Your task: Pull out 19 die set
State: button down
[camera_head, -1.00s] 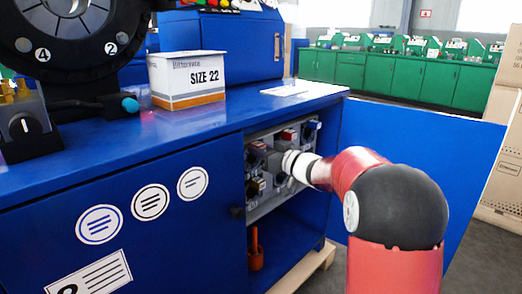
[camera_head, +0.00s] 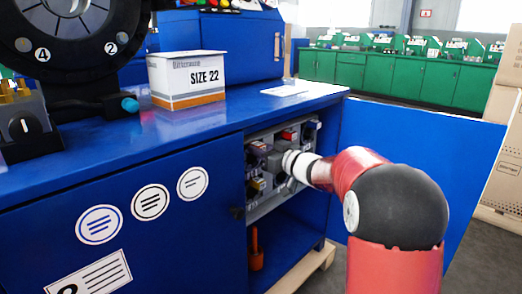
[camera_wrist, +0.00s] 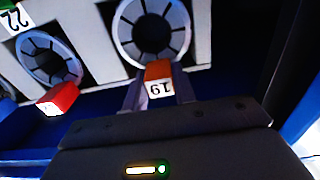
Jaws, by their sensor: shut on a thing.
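The 19 die set (camera_wrist: 159,88) shows in the wrist view as an orange block with a white label reading 19, the label upside down. A round dark-segmented die ring (camera_wrist: 150,34) is right behind it, in front of the pale rack. My gripper (camera_wrist: 157,97) is shut on the 19 block, with a finger on either side of it. In the head view my gripper (camera_head: 270,160) reaches into the open cabinet at the die rack (camera_head: 262,208). The arm and gripper hide part of the rack there.
In the wrist view a red-handled die set (camera_wrist: 59,99) sits to the left, and a label reading 22 (camera_wrist: 14,17) is at the upper left. The blue cabinet door (camera_head: 420,160) stands open at right. A SIZE 22 box (camera_head: 187,80) stands on the bench.

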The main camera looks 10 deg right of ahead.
jog(key=p+v, duration=0.1)
jog(key=v, duration=0.8)
jog(key=shift+s+d+r, duration=0.15)
jog(key=shift+s+r, duration=0.05)
jog(key=shift+r, duration=0.05)
dwell(1.4)
